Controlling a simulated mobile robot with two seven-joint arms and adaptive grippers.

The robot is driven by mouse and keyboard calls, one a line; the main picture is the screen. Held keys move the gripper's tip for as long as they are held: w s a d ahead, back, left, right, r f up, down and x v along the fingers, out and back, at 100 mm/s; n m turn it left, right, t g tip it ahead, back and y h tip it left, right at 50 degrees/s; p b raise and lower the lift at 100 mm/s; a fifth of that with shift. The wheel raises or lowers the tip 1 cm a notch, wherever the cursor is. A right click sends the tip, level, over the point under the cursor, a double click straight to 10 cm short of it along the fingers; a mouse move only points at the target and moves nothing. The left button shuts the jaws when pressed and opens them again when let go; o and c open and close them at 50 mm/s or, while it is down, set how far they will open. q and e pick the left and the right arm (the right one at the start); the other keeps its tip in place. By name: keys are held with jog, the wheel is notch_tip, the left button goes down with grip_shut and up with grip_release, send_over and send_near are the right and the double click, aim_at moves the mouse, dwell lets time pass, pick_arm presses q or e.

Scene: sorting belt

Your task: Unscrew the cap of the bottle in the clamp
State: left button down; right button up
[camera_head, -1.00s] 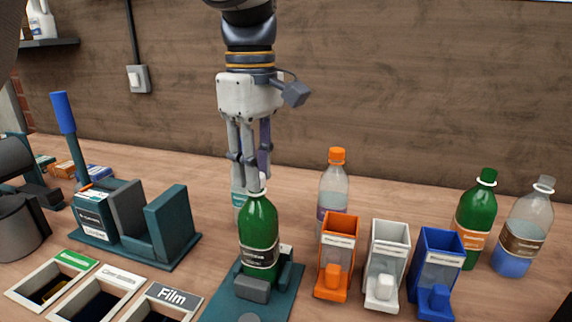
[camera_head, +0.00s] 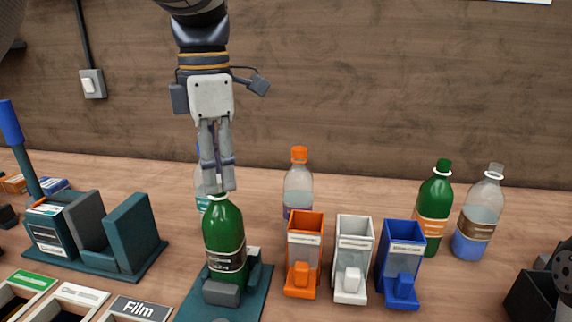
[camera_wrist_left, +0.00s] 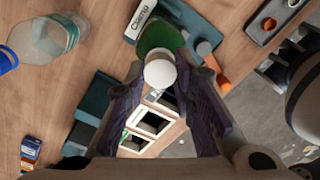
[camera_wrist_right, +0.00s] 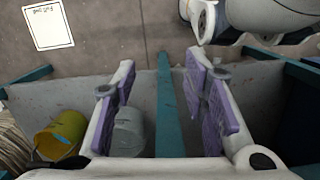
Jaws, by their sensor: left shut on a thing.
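A green bottle (camera_head: 224,240) stands upright in the clamp (camera_head: 256,290), a dark teal base with grey jaws, in the head view. My left gripper (camera_head: 217,188) points down from above, its fingertips at the bottle's neck. In the left wrist view the white cap (camera_wrist_left: 160,72) shows between the purple finger pads, with the green bottle (camera_wrist_left: 160,36) beyond it. The left gripper is shut on this cap; the fingers hide it in the head view. My right gripper (camera_wrist_right: 163,95) is open and empty in the right wrist view, away from the bottle.
Orange (camera_head: 304,255), white (camera_head: 352,260) and blue (camera_head: 400,265) holders stand right of the clamp. A clear bottle with an orange cap (camera_head: 298,190) is behind them. Another green bottle (camera_head: 434,210) and a clear-and-blue bottle (camera_head: 478,215) stand farther right. A teal rack (camera_head: 130,235) is at left.

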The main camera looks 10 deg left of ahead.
pick_arm(q)
jog(key=n, duration=0.3)
jog(key=shift+r, duration=3.55)
